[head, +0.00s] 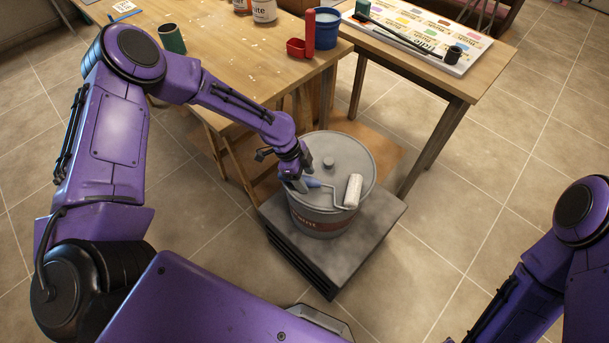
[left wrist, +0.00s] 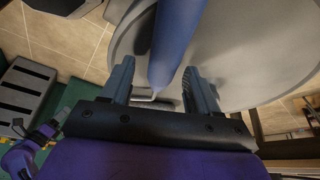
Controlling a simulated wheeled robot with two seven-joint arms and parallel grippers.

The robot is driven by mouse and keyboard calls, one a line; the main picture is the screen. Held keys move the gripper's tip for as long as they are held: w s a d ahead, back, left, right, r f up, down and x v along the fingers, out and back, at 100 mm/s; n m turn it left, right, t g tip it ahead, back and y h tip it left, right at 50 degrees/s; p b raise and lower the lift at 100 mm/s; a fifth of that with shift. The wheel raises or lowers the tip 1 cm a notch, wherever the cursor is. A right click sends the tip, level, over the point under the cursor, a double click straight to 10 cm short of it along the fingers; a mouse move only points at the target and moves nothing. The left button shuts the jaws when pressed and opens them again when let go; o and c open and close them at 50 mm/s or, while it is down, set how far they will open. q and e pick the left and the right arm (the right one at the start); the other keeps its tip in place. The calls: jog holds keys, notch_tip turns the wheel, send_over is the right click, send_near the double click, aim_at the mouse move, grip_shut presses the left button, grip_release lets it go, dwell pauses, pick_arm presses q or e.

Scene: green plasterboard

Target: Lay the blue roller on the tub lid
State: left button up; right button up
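The blue roller has a blue handle (head: 314,183), a wire frame and a white sleeve (head: 353,190). It appears to lie on the grey tub lid (head: 345,150), with the sleeve near the lid's front right rim. The lid has a round knob and sits on a grey paint tub (head: 322,222). My left gripper (head: 299,182) is at the lid's left side, at the handle. In the left wrist view, the blue handle (left wrist: 176,40) runs between the fingers, with a gap visible on each side, so the gripper (left wrist: 160,90) looks open. My right gripper is out of view.
The tub stands on a dark grey platform (head: 375,222). Behind it is a wooden workbench (head: 220,45) with a blue pot (head: 326,30), a red scoop (head: 297,48) and a green can (head: 171,40). A side table (head: 455,80) holds a colour chart. The tiled floor at right is clear.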

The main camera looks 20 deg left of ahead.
pick_arm(q)
jog(key=v, duration=1)
jog(key=shift+a+r+b, duration=0.15)
jog(key=shift+r+b, duration=0.1)
jog(key=shift+b, duration=0.2)
